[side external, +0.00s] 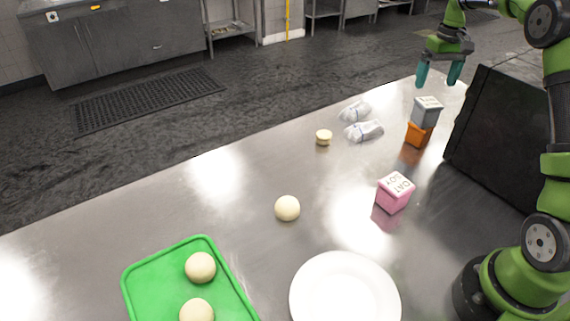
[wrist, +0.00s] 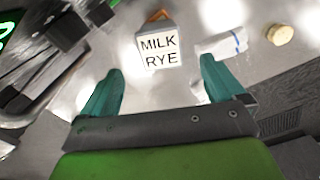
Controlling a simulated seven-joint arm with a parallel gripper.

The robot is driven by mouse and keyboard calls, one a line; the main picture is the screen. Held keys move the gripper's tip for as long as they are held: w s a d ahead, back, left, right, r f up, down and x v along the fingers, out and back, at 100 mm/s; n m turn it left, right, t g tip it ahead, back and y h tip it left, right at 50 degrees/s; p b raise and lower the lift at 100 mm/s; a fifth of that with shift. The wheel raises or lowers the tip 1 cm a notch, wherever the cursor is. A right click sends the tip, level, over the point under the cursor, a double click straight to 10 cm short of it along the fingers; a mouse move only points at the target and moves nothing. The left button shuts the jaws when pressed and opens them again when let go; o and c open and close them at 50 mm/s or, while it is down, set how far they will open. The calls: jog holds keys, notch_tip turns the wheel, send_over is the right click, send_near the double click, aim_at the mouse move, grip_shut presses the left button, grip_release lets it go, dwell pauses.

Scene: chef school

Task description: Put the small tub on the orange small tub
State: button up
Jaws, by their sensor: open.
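A small grey-white tub (side external: 427,111) sits on top of the orange small tub (side external: 417,134) near the right side of the steel table. The grey-white tub seems upright and roughly lined up with the orange one. In the wrist view its face (wrist: 159,46) reads "MILK RYE", and a bit of the orange tub (wrist: 158,15) shows beyond it. My gripper (side external: 438,77) is open and empty, above and beyond the stack, apart from it. In the wrist view the tub lies ahead, between the teal fingers (wrist: 161,72). A pink small tub (side external: 394,193) stands nearer the camera.
A large black box (side external: 500,135) stands close right of the stack. Two clear wrapped packets (side external: 364,131) and a small yellowish disc (side external: 324,137) lie left of it. A dough ball (side external: 287,208), white plate (side external: 345,290) and green tray (side external: 150,266) are nearer the camera.

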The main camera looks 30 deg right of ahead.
jog(key=shift+r, duration=0.45)
jog(key=s+a+r+t, duration=0.2)
jog(key=a+r, duration=0.4)
jog(key=a, duration=0.5)
jog(key=s+a+t+y, duration=0.1)
jog(key=s+a+t, duration=0.1)
jog(key=s+a, duration=0.6)
jog(key=s+a+f+t+y, duration=0.1)
jog(key=s+a+t, duration=0.2)
jog(key=s+a, duration=0.5)
jog(key=a, duration=0.4)
jog(key=shift+s+a+n, duration=0.25)
jog(key=shift+a+n, duration=0.05)
jog(key=shift+a, duration=0.1)
